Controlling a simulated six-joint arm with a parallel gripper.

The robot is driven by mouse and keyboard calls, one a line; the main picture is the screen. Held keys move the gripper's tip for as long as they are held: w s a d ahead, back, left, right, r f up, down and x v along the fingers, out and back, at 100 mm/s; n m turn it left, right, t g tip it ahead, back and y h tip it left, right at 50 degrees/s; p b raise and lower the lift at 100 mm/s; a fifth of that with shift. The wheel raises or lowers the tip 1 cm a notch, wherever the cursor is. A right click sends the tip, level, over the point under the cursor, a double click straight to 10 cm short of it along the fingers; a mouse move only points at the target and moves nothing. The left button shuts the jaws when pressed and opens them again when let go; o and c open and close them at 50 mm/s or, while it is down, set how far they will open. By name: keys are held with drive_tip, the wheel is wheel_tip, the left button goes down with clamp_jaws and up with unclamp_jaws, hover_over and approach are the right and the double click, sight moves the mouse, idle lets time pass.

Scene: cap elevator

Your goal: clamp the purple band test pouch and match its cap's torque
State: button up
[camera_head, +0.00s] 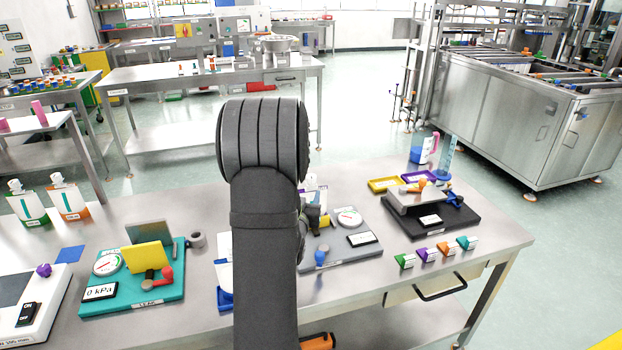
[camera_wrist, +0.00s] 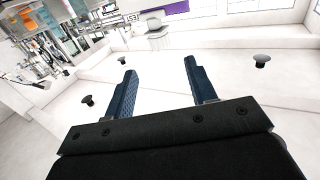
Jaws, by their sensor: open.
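In the wrist view my gripper (camera_wrist: 160,70) is open, with its two blue fingers apart and nothing between them. Beyond the fingertips, at the top edge, is a white surface marked TEST with a purple band (camera_wrist: 172,9); it looks like the test pouch, cut off by the frame. In the head view my arm hides most of the middle, and only a bit of white and purple shows behind it. The teal clamp station (camera_head: 170,290) has a yellow block (camera_head: 146,257), a red knob and a 0 kPa display. A purple cap (camera_head: 43,270) sits on a white device at the far left.
A grey station (camera_head: 340,255) with a dial and blue knob is right of my arm. A black station (camera_head: 455,222) with an orange part stands farther right. Several coloured tags (camera_head: 430,252) line the front edge. Green-band (camera_head: 28,207) and orange-band (camera_head: 68,203) pouches stand at left.

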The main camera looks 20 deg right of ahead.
sight(311, 179)
drive_tip(key=x, duration=1.2)
drive_tip(key=shift+w, duration=0.3)
drive_tip(key=shift+d, duration=0.1)
drive_tip(key=c, duration=1)
drive_tip(key=shift+h, duration=0.3)
drive_tip(key=o, duration=1)
drive_tip(key=shift+s, duration=0.1)
